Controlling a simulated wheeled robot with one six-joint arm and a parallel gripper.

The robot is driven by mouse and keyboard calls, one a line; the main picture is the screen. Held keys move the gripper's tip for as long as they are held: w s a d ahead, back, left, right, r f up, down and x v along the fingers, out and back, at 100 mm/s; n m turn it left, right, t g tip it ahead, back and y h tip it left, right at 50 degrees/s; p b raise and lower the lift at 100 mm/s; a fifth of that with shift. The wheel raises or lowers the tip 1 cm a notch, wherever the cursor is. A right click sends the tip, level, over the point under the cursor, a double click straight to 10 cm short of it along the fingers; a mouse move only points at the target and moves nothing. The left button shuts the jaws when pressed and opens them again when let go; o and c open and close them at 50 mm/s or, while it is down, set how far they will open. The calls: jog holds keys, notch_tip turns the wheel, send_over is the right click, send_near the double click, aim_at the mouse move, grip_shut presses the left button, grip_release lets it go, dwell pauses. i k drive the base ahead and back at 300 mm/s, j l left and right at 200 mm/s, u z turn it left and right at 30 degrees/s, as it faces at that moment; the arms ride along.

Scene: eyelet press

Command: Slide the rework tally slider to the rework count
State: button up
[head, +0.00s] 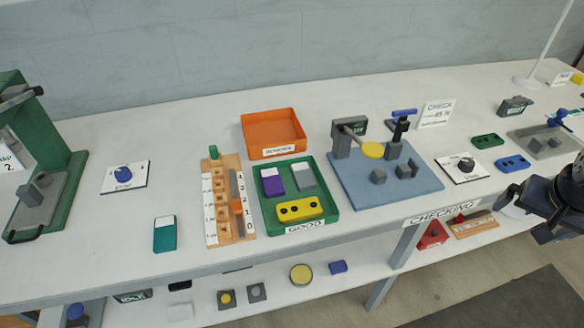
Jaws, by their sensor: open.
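The wooden tally board (216,236) lies on the bench left of centre. Its grey slot has digits beside it, from 4 at the far end to 0 at the near end. The orange slider (237,207) sits in the slot, around the 1 to 2 marks; I cannot tell exactly which. An orange tray (273,129) behind looks empty; its small label is hard to read. My gripper (528,218) is open at the right edge, over the bench's front edge and far from the board. It is partly cut off by the picture edge.
A green tray (330,222) marked GOOD, holding purple, grey and yellow pieces, stands close right of the board. A blue press fixture (390,187) stands further right. A teal card-like block (164,234) lies left of the board. A green press (60,165) stands far left.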

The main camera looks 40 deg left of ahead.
aim_at(236, 204)
jog(key=u, duration=2.15)
jog(key=i+l, duration=0.1)
jog(key=i, duration=0.2)
jog(key=i+l+u, duration=0.15)
jog(key=i, duration=0.15)
